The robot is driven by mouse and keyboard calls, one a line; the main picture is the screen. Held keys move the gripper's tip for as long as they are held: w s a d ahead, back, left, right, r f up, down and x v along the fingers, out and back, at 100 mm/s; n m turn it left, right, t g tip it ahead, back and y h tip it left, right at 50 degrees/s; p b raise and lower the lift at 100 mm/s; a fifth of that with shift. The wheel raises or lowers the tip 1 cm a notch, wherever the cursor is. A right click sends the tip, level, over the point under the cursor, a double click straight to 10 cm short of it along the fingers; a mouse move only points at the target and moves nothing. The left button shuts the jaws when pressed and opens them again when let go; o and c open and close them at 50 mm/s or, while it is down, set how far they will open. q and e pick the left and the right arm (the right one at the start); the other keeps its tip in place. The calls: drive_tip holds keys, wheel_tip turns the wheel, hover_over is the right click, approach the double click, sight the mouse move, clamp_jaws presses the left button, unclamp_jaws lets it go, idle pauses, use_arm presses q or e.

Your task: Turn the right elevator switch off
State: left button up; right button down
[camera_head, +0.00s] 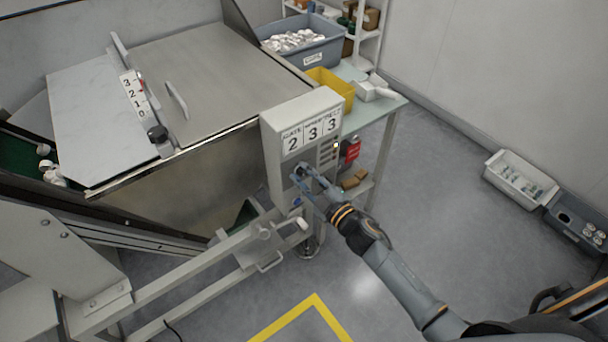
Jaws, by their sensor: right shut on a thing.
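The grey control box (272,150) stands at the middle of the view, with a number panel (311,133) reading 2, 3, 3 on its front. Small dark buttons or lights (327,153) sit below the panel on its right side. My right gripper (301,174) is at the lower front of the box. It is shut on a small switch there, which its fingers mostly hide; I cannot tell which way the switch is turned. My left gripper is not in view.
A metal hopper lid (205,70) and a 3-2-1-0 scale (133,93) are at left. A green-topped table (385,106) with a yellow bin (333,88) and a grey bin (318,52) stands behind the box. A white frame (180,288) is at lower left.

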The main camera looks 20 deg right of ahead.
idle(0.3)
drive_tip(key=c, duration=1.1)
unclamp_jaws()
drive_tip(key=shift+w, duration=0.1)
drive_tip(key=v, duration=1.1)
drive_tip(key=shift+s, duration=0.3)
drive_tip(key=shift+d, duration=0.1)
